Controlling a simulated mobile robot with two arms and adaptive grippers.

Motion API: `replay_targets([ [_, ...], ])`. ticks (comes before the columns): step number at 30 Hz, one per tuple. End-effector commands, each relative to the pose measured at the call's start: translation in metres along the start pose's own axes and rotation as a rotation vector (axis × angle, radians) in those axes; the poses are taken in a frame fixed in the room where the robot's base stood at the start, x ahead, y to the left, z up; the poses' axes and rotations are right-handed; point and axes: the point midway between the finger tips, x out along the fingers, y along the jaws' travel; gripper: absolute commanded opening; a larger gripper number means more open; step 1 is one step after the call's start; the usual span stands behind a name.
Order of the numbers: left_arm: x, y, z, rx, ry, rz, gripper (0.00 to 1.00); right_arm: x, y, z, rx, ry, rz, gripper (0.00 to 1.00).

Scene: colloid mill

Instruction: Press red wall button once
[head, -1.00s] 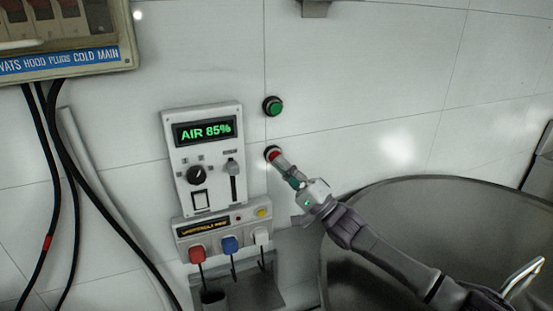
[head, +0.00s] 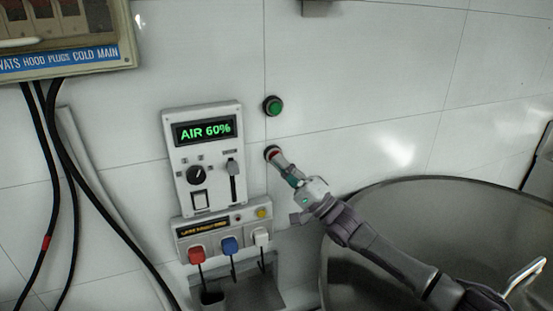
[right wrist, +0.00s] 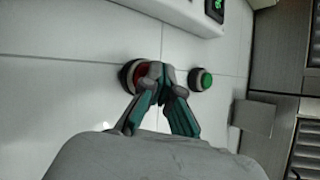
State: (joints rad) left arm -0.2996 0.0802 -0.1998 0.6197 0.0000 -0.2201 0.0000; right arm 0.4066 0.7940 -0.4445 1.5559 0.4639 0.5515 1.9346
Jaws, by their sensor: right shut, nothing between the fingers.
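The red wall button (head: 271,151) sits on the white tiled wall below the green button (head: 272,106). In the head view my right gripper (head: 278,158) covers most of it. In the right wrist view the red button (right wrist: 139,74) shows partly behind my shut fingertips (right wrist: 161,72), with the green button (right wrist: 201,79) to the right. My right gripper is shut and empty, its tips at the red button's face. Whether the button is pushed in cannot be told. My left gripper is not in view.
A control panel (head: 182,157) reading AIR 60% is on the wall left of the buttons, above a socket strip with red, blue and white plugs (head: 230,244). A large metal vessel (head: 440,195) stands at the lower right. Black cables (head: 98,190) hang at left.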

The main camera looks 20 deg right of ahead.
Motion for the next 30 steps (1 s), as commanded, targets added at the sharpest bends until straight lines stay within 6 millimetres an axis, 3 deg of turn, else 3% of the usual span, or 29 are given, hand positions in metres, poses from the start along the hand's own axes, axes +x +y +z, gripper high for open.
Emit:
replay_targets([
  [22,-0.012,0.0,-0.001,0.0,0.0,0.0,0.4,-0.013,-0.009,0.009,0.0,0.0,0.001,0.0],
  [30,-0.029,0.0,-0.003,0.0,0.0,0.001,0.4,-0.027,-0.022,0.02,0.001,-0.001,0.003,0.0],
])
